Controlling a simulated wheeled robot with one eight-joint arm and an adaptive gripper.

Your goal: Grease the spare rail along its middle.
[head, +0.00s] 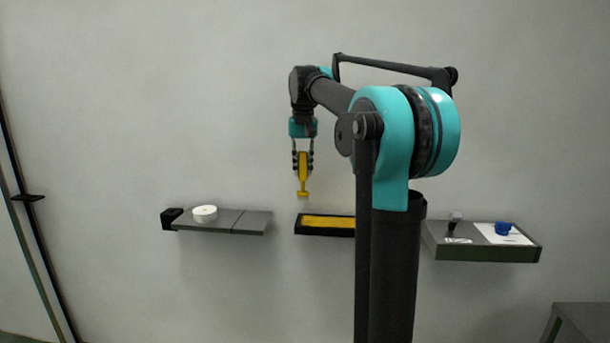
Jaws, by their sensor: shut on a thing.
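My gripper (303,163) is shut on a yellow tool (303,175), which hangs upright with a wider foot at its lower end. The tool's foot is in the air above a black tray (312,232) with a yellow surface (330,222) inside. The foot looks apart from that surface. My arm hides the right end of the tray. I cannot tell for certain which thing is the spare rail. No grease can be made out on the tool.
A grey shelf (250,222) at the left bears a white round thing (205,213) and a black block (171,216). A grey table (585,320) stands lower right.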

